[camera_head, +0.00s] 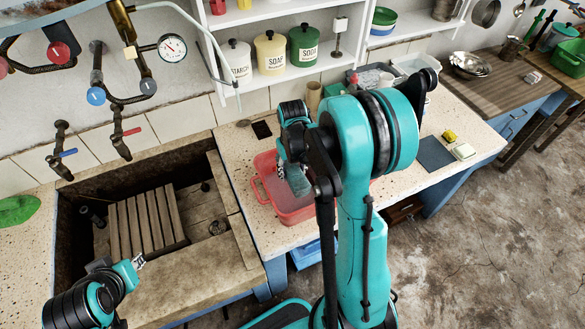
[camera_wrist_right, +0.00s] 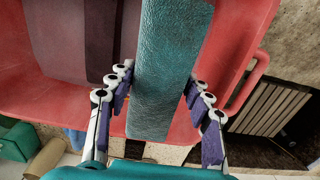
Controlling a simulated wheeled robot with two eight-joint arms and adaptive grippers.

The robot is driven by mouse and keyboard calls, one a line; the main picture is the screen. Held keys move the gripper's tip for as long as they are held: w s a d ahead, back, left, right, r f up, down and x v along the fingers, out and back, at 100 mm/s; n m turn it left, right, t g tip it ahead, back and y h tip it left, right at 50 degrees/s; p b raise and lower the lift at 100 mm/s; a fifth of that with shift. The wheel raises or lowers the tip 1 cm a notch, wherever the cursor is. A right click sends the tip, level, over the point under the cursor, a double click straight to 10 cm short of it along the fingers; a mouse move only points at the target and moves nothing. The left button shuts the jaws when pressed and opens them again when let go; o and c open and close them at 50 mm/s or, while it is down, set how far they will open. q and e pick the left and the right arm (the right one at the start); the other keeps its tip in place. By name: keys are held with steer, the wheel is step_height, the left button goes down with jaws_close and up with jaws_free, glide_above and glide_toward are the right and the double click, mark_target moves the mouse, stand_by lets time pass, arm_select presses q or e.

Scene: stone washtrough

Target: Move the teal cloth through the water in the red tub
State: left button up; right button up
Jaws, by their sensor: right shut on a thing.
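The red tub (camera_head: 270,205) stands on the speckled counter right of the stone trough. The teal cloth (camera_head: 298,180) hangs below my right gripper (camera_head: 283,163), over the inside of the tub. In the right wrist view the cloth (camera_wrist_right: 165,75) runs between the fingers of my right gripper (camera_wrist_right: 155,105), which is shut on it. The tub's red wall (camera_wrist_right: 243,40) surrounds it there. My right arm hides part of the tub, and I cannot tell how deep the cloth sits in the water. My left gripper (camera_head: 138,262) is over the trough's front, apart from the tub; its jaw opening is unclear.
The stone trough (camera_head: 235,245) holds a slatted wooden board (camera_head: 145,222). Taps and a gauge (camera_head: 172,48) are on the wall above. Jars (camera_head: 270,52) stand on a shelf behind the tub. A dark blue pad (camera_head: 435,154) and a yellow sponge (camera_head: 449,135) lie to the right.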

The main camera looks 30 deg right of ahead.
step_height(320, 180, down, 8)
steer(key=b, duration=0.5)
steer(key=shift+f+b, duration=0.25)
steer(key=shift+b, duration=0.05)
steer(key=shift+f+b, duration=1.1)
steer(key=shift+s+a, duration=0.1)
steer(key=shift+s, duration=0.95)
steer(key=shift+w, duration=0.2)
steer(key=shift+w+d+b, duration=0.15)
steer(key=shift+w, duration=0.85)
steer(key=shift+w+d+b, duration=0.1)
steer(key=shift+w+b, duration=0.05)
steer(key=shift+w, duration=0.8)
steer(key=shift+s, duration=0.1)
